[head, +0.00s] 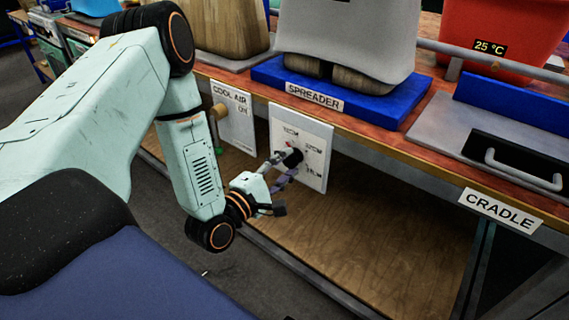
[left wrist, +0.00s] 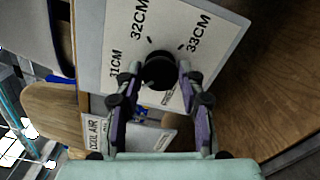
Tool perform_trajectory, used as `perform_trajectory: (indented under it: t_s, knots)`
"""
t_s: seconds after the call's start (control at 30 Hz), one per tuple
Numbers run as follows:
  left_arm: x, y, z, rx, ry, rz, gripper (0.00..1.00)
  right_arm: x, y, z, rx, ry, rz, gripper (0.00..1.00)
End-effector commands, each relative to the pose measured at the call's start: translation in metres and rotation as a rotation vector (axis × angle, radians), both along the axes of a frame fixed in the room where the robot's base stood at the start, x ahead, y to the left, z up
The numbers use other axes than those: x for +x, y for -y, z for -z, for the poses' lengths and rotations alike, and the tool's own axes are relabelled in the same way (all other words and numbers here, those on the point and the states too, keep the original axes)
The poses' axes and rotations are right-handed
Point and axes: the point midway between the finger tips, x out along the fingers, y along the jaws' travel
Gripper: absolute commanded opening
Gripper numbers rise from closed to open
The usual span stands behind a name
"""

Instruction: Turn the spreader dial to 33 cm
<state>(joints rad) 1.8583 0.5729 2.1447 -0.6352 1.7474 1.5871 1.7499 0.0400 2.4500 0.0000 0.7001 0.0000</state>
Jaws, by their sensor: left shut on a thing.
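The spreader dial is a black round knob (left wrist: 157,66) on a white panel (head: 314,141) below the bench edge. The panel also shows in the left wrist view (left wrist: 172,18), with printed marks 31CM, 32CM and 33CM around the knob. My left gripper (head: 284,165) is at the panel, its two fingers on either side of the knob and shut on it; the fingers also show in the left wrist view (left wrist: 158,77). Which mark the knob points to is hard to tell. My right gripper is not in view.
A SPREADER label (head: 314,96) is on the blue base above the panel. A COOL AIR panel (head: 234,117) with a wooden knob is at the left. A CRADLE label (head: 499,210) is at the right. A wooden shelf (head: 400,250) lies below with free room.

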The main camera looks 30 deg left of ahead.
Motion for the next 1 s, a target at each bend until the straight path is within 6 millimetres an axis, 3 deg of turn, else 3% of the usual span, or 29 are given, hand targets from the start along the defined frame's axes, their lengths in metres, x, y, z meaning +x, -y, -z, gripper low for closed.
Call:
perform_trajectory:
  t_s: [1.0]
  knots:
    - [0.0, -0.001, 0.002, 0.962, 0.073, 0.002, 0.07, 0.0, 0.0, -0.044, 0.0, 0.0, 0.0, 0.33]
